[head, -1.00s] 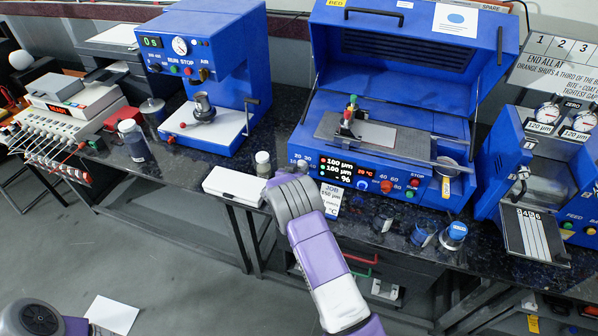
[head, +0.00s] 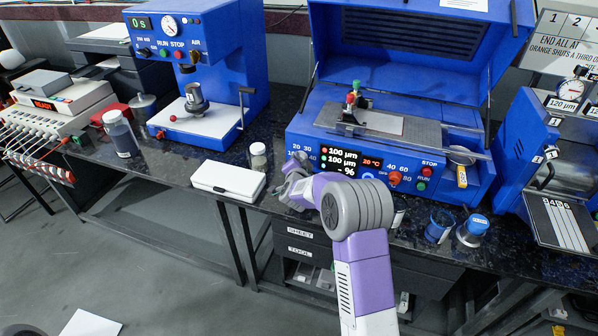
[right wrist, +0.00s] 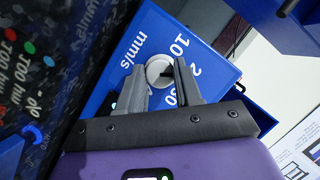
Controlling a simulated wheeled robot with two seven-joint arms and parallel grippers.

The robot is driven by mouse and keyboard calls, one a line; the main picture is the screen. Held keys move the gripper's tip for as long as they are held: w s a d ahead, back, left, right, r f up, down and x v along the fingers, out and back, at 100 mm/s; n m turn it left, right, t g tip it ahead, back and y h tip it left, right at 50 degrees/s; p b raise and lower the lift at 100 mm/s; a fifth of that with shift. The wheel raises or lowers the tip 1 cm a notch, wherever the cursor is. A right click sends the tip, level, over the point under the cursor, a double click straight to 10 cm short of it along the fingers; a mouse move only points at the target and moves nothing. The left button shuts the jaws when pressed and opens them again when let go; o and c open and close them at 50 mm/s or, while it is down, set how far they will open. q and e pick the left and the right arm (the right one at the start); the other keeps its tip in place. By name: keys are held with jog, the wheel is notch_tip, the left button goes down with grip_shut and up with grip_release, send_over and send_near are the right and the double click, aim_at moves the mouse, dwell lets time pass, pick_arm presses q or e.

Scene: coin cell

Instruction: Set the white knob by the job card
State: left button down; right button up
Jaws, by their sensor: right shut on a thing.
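The white knob (right wrist: 158,71) sits on the blue front panel and shows between my right gripper's fingers in the right wrist view. My right gripper (right wrist: 160,83) is shut on it; it also shows in the head view (head: 297,168) at the left end of the panel. There the gripper hides the knob. The numbers 10, 20 and 30 and "mm/s" stand on the panel around the knob; its pointer is too unclear to read. I cannot make out the job card in the head view now; my right arm covers its place. My left gripper is out of view.
The blue machine (head: 300,138) has its lid raised and a lit display (head: 338,163). A white box (head: 228,180) and a small jar (head: 258,156) stand left of my gripper.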

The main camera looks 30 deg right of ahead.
jog(key=shift+s+d+f+m+t, duration=0.15)
jog(key=shift+m+t, duration=0.25)
jog(key=shift+m, duration=0.3)
jog(key=m+t, duration=0.1)
jog(key=m, duration=0.1)
jog(key=shift+m+t, duration=0.3)
jog(key=shift+m, duration=0.1)
jog(key=m+t, duration=0.1)
jog(key=m, duration=0.2)
jog(key=shift+f, duration=0.1)
jog(key=shift+m+t+h, duration=0.6)
jog(key=shift+m+t, duration=0.1)
jog(key=shift+m, duration=1.1)
jog(key=o, duration=1)
jog(key=shift+o, duration=0.2)
